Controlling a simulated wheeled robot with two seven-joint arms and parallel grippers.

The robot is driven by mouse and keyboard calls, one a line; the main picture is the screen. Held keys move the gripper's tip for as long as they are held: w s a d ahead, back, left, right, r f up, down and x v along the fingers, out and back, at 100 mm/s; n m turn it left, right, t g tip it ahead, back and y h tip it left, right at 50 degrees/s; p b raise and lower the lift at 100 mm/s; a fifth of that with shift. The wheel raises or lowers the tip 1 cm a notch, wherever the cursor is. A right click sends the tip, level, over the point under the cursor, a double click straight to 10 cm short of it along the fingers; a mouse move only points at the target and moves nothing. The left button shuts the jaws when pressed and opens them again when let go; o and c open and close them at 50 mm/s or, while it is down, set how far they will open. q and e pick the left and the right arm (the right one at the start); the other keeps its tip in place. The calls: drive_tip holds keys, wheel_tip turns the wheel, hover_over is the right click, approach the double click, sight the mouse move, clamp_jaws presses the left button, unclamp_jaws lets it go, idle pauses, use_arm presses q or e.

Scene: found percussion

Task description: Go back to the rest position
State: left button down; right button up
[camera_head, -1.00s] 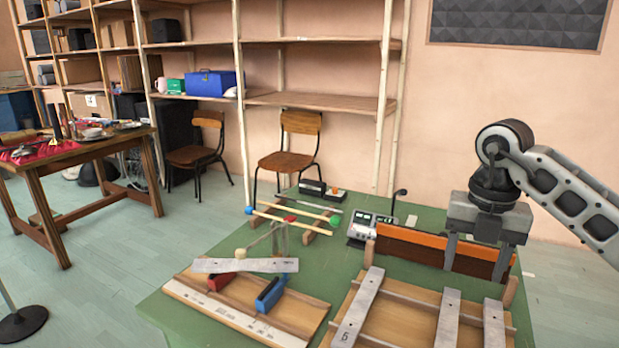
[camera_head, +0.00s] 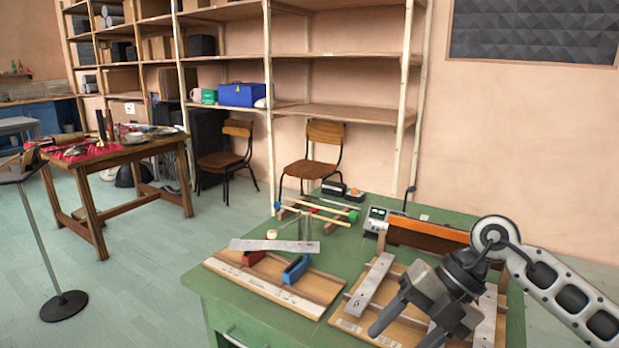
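My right gripper (camera_head: 413,335) is at the lower right, over the right-hand wooden frame with metal bars (camera_head: 372,287) on the green table (camera_head: 216,287). Its two dark fingers are spread apart with nothing between them. My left gripper is out of view. A long metal bar (camera_head: 273,245) lies across the left wooden board (camera_head: 262,284), near a red block (camera_head: 252,257) and a blue block (camera_head: 296,268). Part of the right frame is hidden behind my gripper and arm.
Mallets (camera_head: 318,207) lie on a rack at the table's back, beside a small electronic device (camera_head: 376,220) and an orange-brown wooden piece (camera_head: 425,235). A wooden table (camera_head: 130,153), a black-based stand (camera_head: 63,306) and two chairs are to the left and behind. Floor between them is clear.

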drive_tip(key=s+a+r+m+t+y, duration=0.1)
drive_tip(key=s+a+r+y, duration=0.15)
drive_tip(key=a+y, duration=0.35)
drive_tip(key=s+a+r+m+y, duration=0.1)
drive_tip(key=s+a+y, duration=0.2)
drive_tip(key=a+y, duration=0.25)
drive_tip(key=w+d+f+m+t+h, duration=0.1)
drive_tip(key=d+f+m+t+h, duration=0.3)
drive_tip(key=m+t, duration=0.6)
drive_tip(key=w+d+f+m+t+h, duration=0.1)
drive_tip(key=d+f+m+t+h, duration=0.15)
drive_tip(key=m+t+h, duration=0.75)
drive_tip(key=s+d+f+m+g, duration=0.2)
drive_tip(key=s+f+m+g, duration=0.2)
drive_tip(key=f, duration=0.4)
drive_tip(key=s+d+f+m+g+h, duration=0.1)
drive_tip(key=s+d+f+m+g, duration=0.2)
drive_tip(key=s+f+m+g, duration=0.2)
wheel_tip(320, 180, down, 3)
drive_tip(key=shift+s+d+r+m+p, duration=0.15)
drive_tip(key=shift+s+m+p, duration=0.3)
drive_tip(key=shift+s, duration=0.75)
